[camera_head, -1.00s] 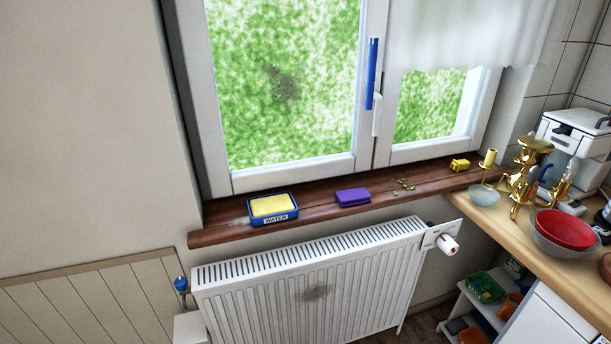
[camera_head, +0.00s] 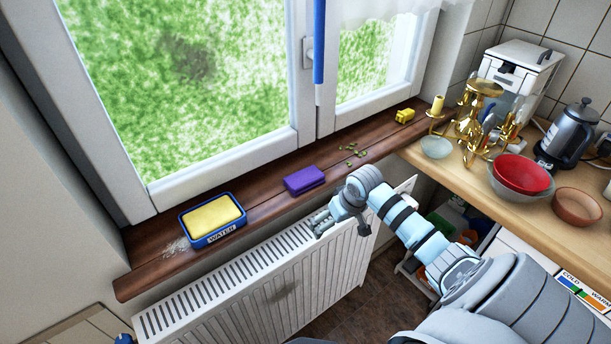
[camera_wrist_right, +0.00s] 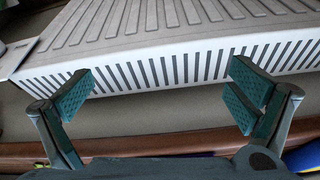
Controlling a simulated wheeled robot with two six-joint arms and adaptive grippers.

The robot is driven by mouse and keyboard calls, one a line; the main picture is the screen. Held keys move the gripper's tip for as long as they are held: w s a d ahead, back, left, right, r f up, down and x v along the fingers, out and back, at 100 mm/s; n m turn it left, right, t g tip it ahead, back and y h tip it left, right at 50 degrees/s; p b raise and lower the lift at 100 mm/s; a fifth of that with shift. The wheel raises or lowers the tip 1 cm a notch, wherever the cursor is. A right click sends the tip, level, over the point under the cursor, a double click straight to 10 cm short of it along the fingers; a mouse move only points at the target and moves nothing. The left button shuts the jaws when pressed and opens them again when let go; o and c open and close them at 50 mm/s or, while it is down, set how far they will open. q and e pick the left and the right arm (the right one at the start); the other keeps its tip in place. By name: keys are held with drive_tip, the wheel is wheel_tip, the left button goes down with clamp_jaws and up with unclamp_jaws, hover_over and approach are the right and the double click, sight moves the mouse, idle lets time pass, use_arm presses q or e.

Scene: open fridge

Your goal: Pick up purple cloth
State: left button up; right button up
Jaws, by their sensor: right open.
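The purple cloth (camera_head: 304,180) lies folded on the brown wooden windowsill, in the middle of the head view. My right gripper (camera_head: 320,222) is in front of the sill, over the top of the radiator, below and to the right of the cloth and apart from it. In the right wrist view my right gripper (camera_wrist_right: 160,92) has its teal-padded fingers spread wide with nothing between them. The radiator shows beyond the fingers there. My left gripper is in neither view.
A yellow sponge in a blue WATER tray (camera_head: 182,222) sits left of the cloth on the windowsill (camera_head: 262,212). Green bits (camera_head: 352,153) lie to the right. The white radiator (camera_head: 260,290) is below. Gold candlesticks (camera_head: 470,122) and bowls (camera_head: 522,172) crowd the right counter.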

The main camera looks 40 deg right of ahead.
wheel_tip(320, 180, up, 8)
drive_tip(key=w, duration=0.2)
wheel_tip(320, 180, up, 4)
drive_tip(key=n, duration=0.1)
hover_over(305, 176)
drive_tip(key=s, duration=0.1)
drive_tip(key=shift+s+a+f, duration=0.2)
drive_tip(key=x, duration=0.3)
drive_tip(key=b+x, duration=0.1)
drive_tip(key=shift+s+f, duration=0.2)
drive_tip(key=shift+f, duration=0.1)
drive_tip(key=shift+d+f, duration=0.1)
drive_tip(key=shift+f, duration=0.05)
drive_tip(key=c, duration=0.8)
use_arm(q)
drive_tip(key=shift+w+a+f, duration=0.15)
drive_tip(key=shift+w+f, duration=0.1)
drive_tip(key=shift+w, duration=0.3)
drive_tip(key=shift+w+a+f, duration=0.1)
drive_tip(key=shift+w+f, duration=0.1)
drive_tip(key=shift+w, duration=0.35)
use_arm(e)
drive_tip(key=shift+o, duration=0.2)
